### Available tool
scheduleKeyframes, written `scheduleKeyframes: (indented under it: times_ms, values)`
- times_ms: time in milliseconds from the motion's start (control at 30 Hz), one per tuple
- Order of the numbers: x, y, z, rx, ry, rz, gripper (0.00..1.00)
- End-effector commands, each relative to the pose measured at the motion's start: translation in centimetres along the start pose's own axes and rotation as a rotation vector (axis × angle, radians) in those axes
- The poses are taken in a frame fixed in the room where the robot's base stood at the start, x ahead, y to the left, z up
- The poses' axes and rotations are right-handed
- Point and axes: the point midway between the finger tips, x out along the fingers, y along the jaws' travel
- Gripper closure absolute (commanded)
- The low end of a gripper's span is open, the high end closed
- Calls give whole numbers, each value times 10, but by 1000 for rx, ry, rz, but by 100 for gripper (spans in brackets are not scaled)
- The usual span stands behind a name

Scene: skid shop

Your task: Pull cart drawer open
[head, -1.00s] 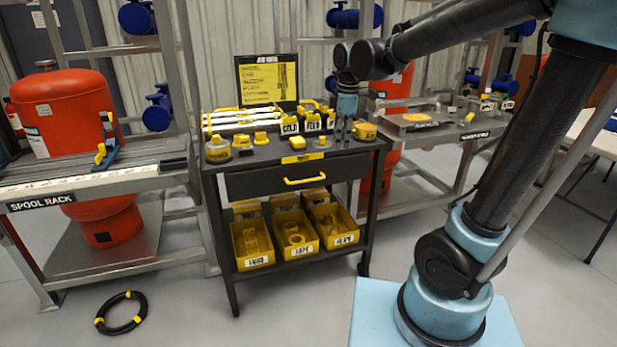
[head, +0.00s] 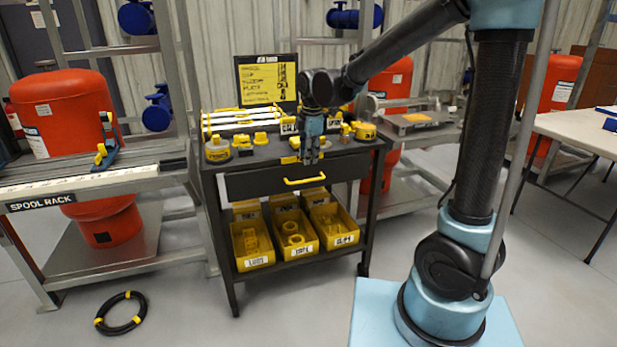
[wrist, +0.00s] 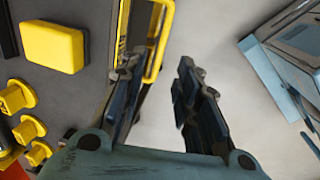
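The black cart (head: 215,195) stands in the middle of the head view. Its top drawer (head: 250,184) is closed, with a yellow bar handle (head: 305,180) across the front. My gripper (head: 310,158) points down at the cart top's front edge, above the handle. In the wrist view, the two dark fingers of my gripper (wrist: 157,90) are apart with nothing between them. The yellow handle (wrist: 160,45) lies just beyond the left finger, and that finger hides part of it. I cannot tell whether they touch.
Yellow parts, including a yellow block (wrist: 53,46), stand on the cart top. Yellow bins (head: 252,245) fill the lower shelf. The spool rack (head: 90,190) is at left, and a black ring (head: 121,313) lies on the floor. The floor before the cart is clear.

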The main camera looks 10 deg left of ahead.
Motion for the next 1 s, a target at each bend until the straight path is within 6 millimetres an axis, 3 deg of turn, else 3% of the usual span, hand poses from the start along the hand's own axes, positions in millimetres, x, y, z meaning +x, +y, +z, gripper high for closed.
scheduleKeyframes:
  times_ms: [500, 700, 1000]
  values:
    - [78, 0, 0, 0, 0, 0, 70]
    - [92, 0, 0, 0, 0, 0, 70]
    - [96, 0, 0, 0, 0, 0, 70]
